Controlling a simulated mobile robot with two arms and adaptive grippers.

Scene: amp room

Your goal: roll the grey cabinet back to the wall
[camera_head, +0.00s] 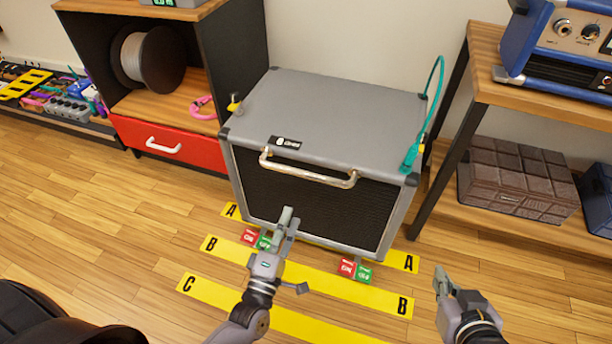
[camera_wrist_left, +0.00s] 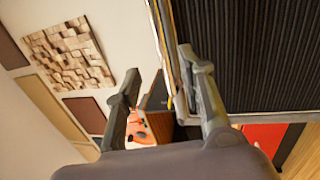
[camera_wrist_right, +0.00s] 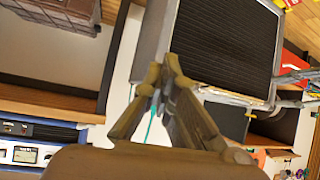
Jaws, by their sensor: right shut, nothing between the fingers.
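The grey cabinet (camera_head: 322,125) stands upright on the floor between a shelf unit and a wooden table, its back close to the wall. It has a black grille front and a metal handle (camera_head: 308,172) across the upper front. Red and green caster tabs (camera_head: 355,270) show at its two front bottom corners. My left gripper (camera_head: 293,250) is open and empty, low in front of the grille; the grille (camera_wrist_left: 245,50) also shows in the left wrist view. My right gripper (camera_head: 441,280) is shut and empty, to the right of the cabinet's front corner, apart from it.
Yellow floor strips marked A, B and C (camera_head: 325,281) lie under and before the cabinet. A teal cable (camera_head: 437,90) hangs at its right side. The shelf unit has a red drawer (camera_head: 170,143). A brown block-patterned case (camera_head: 515,176) sits under the table.

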